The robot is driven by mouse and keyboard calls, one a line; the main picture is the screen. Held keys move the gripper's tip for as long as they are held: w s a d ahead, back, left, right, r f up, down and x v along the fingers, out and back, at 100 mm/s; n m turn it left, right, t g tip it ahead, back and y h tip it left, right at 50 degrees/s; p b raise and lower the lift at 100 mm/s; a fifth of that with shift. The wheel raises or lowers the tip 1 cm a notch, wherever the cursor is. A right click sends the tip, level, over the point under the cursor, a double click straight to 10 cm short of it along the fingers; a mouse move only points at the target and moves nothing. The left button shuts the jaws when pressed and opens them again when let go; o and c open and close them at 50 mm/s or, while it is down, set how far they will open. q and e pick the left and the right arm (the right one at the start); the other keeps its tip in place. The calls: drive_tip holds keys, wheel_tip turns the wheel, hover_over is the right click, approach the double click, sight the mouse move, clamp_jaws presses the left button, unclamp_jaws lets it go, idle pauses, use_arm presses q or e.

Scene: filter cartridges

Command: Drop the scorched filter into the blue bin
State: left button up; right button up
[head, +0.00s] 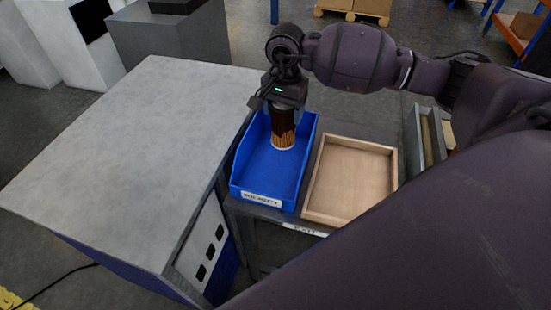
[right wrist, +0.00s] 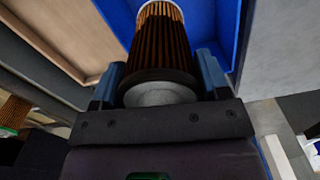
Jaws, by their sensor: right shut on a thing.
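The scorched filter (head: 283,130) is a pleated cylinder, dark at the top and orange-brown lower down, with a pale bottom rim. My right gripper (head: 284,104) is shut on its dark upper end and holds it upright over the blue bin (head: 262,182). In the right wrist view the filter (right wrist: 162,45) sits between the two fingers of the right gripper (right wrist: 160,88), with the blue bin (right wrist: 208,22) behind it. Whether the filter's lower end touches the bin floor I cannot tell. The bin looks otherwise empty. My left gripper is not in view.
An empty wooden tray (head: 350,178) stands right of the bin. A grey container (head: 427,140) with a filter-like item is further right, partly behind my arm. A large grey-topped cabinet (head: 130,150) stands close on the left, higher than the bin.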

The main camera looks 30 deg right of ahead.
drive_tip(key=shift+f, duration=0.25)
drive_tip(key=o, duration=1)
drive_tip(key=shift+o, duration=0.2)
drive_tip(key=shift+r, duration=0.2)
wheel_tip(320, 180, up, 9)
drive_tip(key=shift+r+b, duration=0.1)
drive_tip(key=shift+b, duration=0.2)
drive_tip(key=shift+r, duration=0.6)
